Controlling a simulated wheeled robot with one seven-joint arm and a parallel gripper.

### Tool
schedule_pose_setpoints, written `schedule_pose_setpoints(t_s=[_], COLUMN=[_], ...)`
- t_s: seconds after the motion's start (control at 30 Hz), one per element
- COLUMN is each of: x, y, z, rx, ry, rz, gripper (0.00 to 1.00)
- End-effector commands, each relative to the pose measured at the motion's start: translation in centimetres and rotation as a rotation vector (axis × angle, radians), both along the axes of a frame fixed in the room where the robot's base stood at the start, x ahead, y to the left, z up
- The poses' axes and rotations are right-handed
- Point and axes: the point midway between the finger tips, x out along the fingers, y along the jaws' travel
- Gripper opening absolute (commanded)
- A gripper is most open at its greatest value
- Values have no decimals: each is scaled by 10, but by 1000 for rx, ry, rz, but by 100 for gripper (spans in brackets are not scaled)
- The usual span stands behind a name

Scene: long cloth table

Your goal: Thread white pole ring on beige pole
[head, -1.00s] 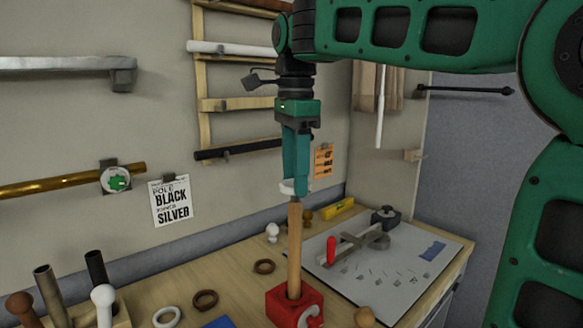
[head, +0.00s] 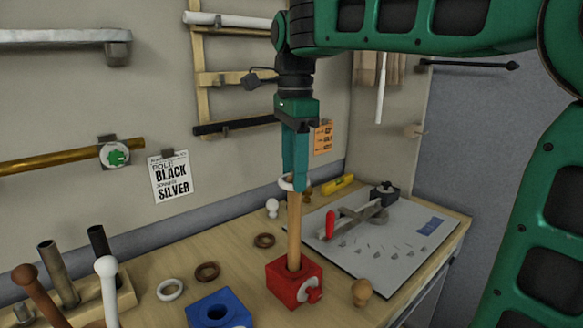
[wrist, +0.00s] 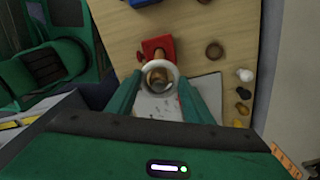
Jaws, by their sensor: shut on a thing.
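My gripper (head: 295,186) points down and is shut on a white pole ring (head: 284,183). The beige pole (head: 294,230) stands upright in a red clamp block (head: 287,284) on the table. The ring is at the pole's top end. In the wrist view the ring (wrist: 174,70) sits between my fingertips (wrist: 160,80), and the pole's end shows within its opening. I cannot tell whether the ring is around the pole or just above its tip. The fingers hide part of the ring in the head view.
A blue block (head: 218,311), a white ring (head: 170,290) and brown rings (head: 207,272) lie left of the red block. A wooden knob (head: 361,292) stands to its right. A grey board (head: 400,250) with a red-handled tool lies behind right. Poles in a wooden rack (head: 120,297) stand far left.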

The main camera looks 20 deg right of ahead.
Motion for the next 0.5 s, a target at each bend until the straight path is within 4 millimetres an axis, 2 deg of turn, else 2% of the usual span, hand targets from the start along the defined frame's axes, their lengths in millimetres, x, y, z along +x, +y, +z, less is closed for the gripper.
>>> schedule_pose_setpoints(t_s=[0.2,0.23,0.3,0.5], x=[0,0,0,0], y=[0,0,0,0], z=[0,0,0,0], rx=[0,0,0,0], ry=[0,0,0,0], rz=[0,0,0,0], gripper=[26,51,68,69])
